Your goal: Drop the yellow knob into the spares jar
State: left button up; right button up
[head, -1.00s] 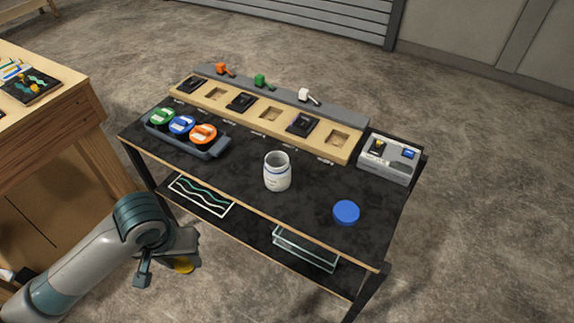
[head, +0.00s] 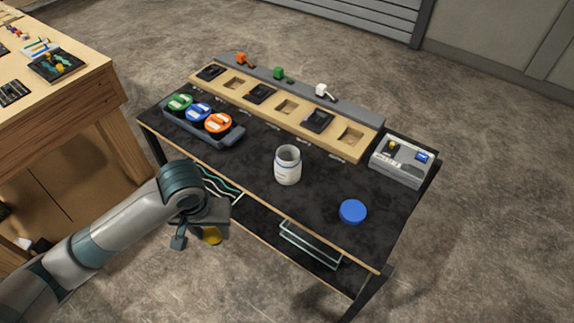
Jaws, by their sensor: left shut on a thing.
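The spares jar (head: 287,167) is a white, open-topped jar with a label, upright on the dark tabletop. A round blue lid (head: 352,212) lies flat on the table to its right. I cannot see what is inside the jar. My right gripper is not in view.
A dark tray (head: 230,138) with green, blue and orange knobs sits left of the jar. Behind is a wooden panel (head: 351,136) with square recesses, and a grey box (head: 402,162) stands at the right. A wooden workbench (head: 100,85) is at the left. Tabletop around the jar is clear.

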pick_arm(q)
jog(key=w+d+r+n+p, duration=0.1)
jog(key=w+d+r+p, duration=0.4)
jog(key=w+d+r, duration=0.3)
jog(key=w+d+r+p, duration=0.5)
jog(key=w+d+r, duration=0.4)
jog(key=w, duration=0.7)
jog(key=shift+d+r+n, duration=0.25)
jog(key=shift+d+n, duration=0.15)
jog(key=shift+d, duration=0.05)
notch_tip(320, 180, down, 6)
jog(key=b, duration=0.7)
jog(key=o, duration=1.2)
jog(key=shift+c, duration=0.2)
jog(key=shift+r, duration=0.1)
